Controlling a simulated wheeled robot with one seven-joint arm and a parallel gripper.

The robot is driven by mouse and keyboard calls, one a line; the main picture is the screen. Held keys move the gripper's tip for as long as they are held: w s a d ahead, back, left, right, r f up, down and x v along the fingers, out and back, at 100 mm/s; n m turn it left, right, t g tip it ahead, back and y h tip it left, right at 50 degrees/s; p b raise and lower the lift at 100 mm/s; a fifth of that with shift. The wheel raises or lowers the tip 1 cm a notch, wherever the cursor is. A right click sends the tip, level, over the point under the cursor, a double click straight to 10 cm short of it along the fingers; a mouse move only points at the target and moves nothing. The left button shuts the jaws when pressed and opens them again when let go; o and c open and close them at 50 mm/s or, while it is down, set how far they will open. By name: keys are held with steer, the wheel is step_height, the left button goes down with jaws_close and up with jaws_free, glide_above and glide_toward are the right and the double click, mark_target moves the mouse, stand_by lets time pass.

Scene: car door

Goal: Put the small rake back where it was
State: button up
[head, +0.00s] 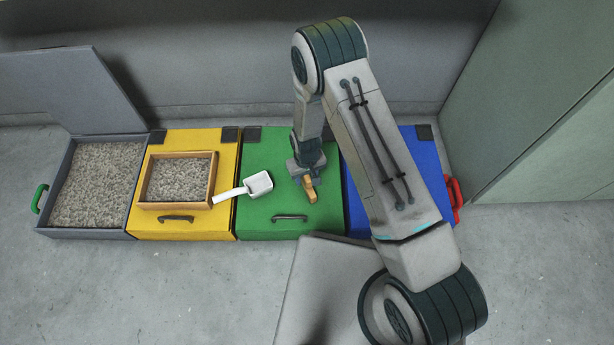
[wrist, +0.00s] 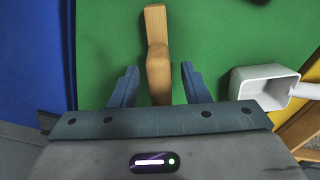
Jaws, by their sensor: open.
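The small rake (head: 309,190) is a light wooden tool on the green box lid (head: 270,205). It also shows in the wrist view (wrist: 157,55), where its wooden bar runs between my fingers. My gripper (wrist: 159,70) is open, with one blue-grey finger on each side of the rake and visible gaps to it. In the head view my gripper (head: 306,173) is over the right part of the green lid and hides part of the rake. The rake's far end under the gripper is hidden.
A white scoop (head: 259,184) lies to the left, across the green and yellow boxes. A wooden tray of gravel (head: 147,198) stands on the yellow box (head: 190,228). An open grey box (head: 85,234) of gravel is at far left. A blue box (head: 412,160) is to the right.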

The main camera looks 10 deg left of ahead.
step_height(320, 180, up, 11)
steer(key=p, duration=0.4)
steer(key=shift+f, duration=0.1)
steer(key=d+r+m, duration=0.2)
steer(key=d+r, duration=0.5)
steer(key=r, duration=0.4)
steer(key=d+r+m, duration=0.1)
steer(key=d+r, duration=0.5)
steer(key=r, duration=0.5)
steer(key=s+d+r+m+t, duration=0.1)
steer(key=s+d+r+m, duration=0.3)
steer(key=s+d+r, duration=0.9)
steer(key=shift+r, duration=0.1)
